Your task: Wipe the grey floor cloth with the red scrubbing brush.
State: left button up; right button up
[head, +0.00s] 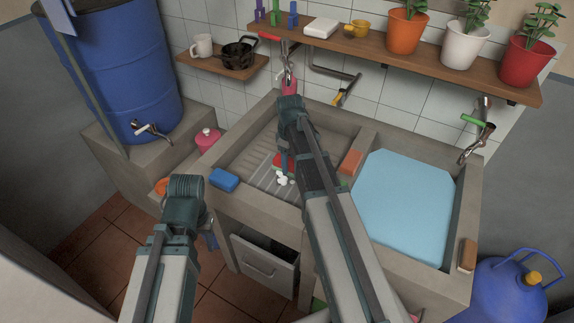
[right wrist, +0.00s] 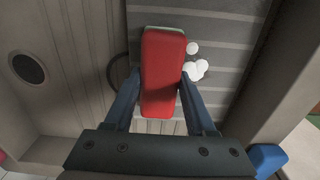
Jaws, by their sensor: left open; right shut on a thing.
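The red scrubbing brush (right wrist: 163,75) is held between the two fingers of my right gripper (right wrist: 162,100) in the right wrist view. In the head view it shows as a small red patch (head: 283,160) beside my right arm. The grey floor cloth (right wrist: 225,55) lies flat on the ridged washboard under the brush; part of it also shows in the head view (head: 267,181). I cannot tell whether the brush touches it. White foam blobs (right wrist: 196,68) sit on the cloth beside the brush. My left gripper (head: 208,236) is open, low before the sink front, mostly hidden by my arm.
A blue sponge (head: 224,180) lies on the sink's front left edge. A reddish-brown block (head: 350,162) lies on the divider beside the water-filled basin (head: 405,205). A tap (head: 288,62) hangs above the washboard. An open drawer (head: 266,265) juts out below.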

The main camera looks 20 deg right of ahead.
jog(key=shift+s+f, duration=0.15)
jog(key=shift+s, duration=0.05)
jog(key=shift+c, duration=0.6)
jog(key=shift+s+a, duration=1.35)
jog(key=shift+a, duration=0.15)
jog(key=shift+s+a, duration=1.4)
jog(key=shift+a, duration=0.1)
grip_shut()
jog(key=shift+w, duration=0.1)
jog(key=shift+w+d, duration=0.1)
jog(key=shift+w+d, duration=1.25)
jog(key=shift+d, duration=0.2)
jog(key=shift+d, duration=0.1)
